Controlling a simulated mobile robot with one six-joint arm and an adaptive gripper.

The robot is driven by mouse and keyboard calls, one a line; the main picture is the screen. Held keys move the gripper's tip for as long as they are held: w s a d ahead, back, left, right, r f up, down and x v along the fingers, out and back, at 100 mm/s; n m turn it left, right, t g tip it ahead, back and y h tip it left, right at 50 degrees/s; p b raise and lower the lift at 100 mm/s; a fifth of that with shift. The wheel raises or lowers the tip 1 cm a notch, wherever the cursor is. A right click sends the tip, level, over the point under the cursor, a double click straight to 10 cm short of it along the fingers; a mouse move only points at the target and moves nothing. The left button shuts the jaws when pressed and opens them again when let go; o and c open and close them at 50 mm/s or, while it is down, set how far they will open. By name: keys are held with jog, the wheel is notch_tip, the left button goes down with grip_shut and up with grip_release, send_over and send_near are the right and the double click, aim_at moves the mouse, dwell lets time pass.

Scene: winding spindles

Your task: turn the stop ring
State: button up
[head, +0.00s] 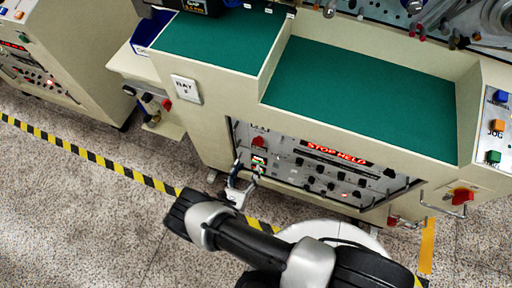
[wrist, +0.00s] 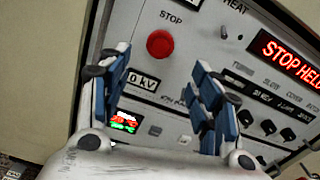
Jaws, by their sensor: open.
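The red round stop button (wrist: 160,43), under the label STOP, sits on the grey control panel in the wrist view. A separate turning ring around it cannot be made out. It also shows as a small red spot in the head view (head: 258,142). My gripper (wrist: 161,60) is open and empty, its blue-padded fingers on either side of the button in the picture, apparently short of the panel. In the head view my gripper (head: 246,170) is just below the button, in front of the panel's left end. A red display (wrist: 290,55) reads STOP HELD.
Black knobs (wrist: 267,127) sit right of the gripper, and a small lit readout (wrist: 123,122) lies below the button. The panel is recessed under a green-topped bench (head: 360,95). Red-handled switches (head: 461,196) stick out at the right. Speckled floor (head: 80,200) lies open at left.

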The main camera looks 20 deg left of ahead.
aim_at(257, 145)
jog(key=w, duration=0.3)
jog(key=w+b, duration=0.1)
jog(key=w, duration=0.6)
jog(key=shift+d, duration=0.4)
jog(key=c, duration=1.1)
